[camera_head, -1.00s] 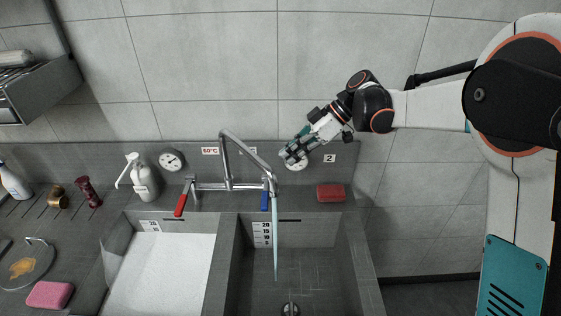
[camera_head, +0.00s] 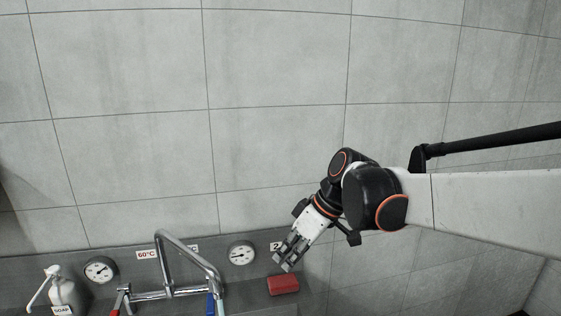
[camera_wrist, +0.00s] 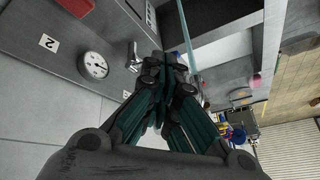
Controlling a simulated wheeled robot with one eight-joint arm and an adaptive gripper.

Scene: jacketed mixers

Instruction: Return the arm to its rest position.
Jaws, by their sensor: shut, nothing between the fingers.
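My gripper (camera_head: 284,262) is shut and empty. In the head view it hangs at the end of my arm in front of the wall panel, just above and beside the red sponge (camera_head: 283,284); I cannot tell whether it is clear of the sponge in depth. In the wrist view my gripper (camera_wrist: 166,62) shows its fingers closed together in the middle. The red sponge also shows at the top left of the wrist view (camera_wrist: 76,5). My arm reaches in from the right edge of the head view.
The metal faucet (camera_head: 185,255) rises left of my gripper, with a red and a blue handle. Dials (camera_head: 241,253) are on the panel behind. A soap bottle (camera_head: 64,290) stands at the far left. A stream of water (camera_wrist: 187,35) shows in the wrist view. The upper wall is bare.

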